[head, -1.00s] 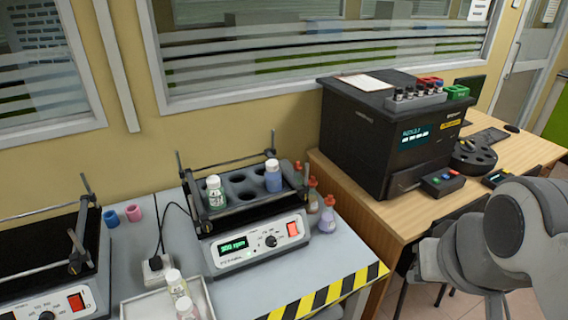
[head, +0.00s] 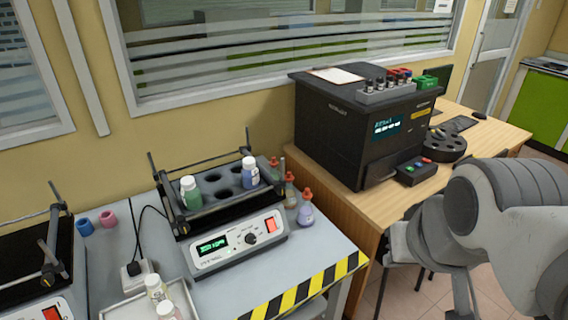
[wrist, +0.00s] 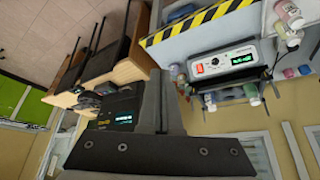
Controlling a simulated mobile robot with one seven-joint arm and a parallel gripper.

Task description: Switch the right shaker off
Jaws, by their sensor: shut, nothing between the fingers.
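The right shaker (head: 222,262) stands on the grey bench in the head view. Its front panel has a lit green display (head: 212,246), a dark knob and a red switch (head: 270,225) at the right end. A green bottle (head: 191,196) and a blue bottle (head: 250,176) stand in its black rack. The wrist view shows the shaker upside down (wrist: 222,72), with its red switch (wrist: 200,68) and lit display. My gripper (wrist: 162,76) is shut and empty there, apart from the shaker. The head view shows my arm at the right, but not the fingertips.
Another shaker (head: 30,312) stands at the left. Dropper bottles (head: 305,208) stand close to the right shaker's right side. A white tray with bottles (head: 156,288) is in front. A black analyser (head: 345,150) stands on the wooden desk. Striped tape (head: 300,293) marks the bench edge.

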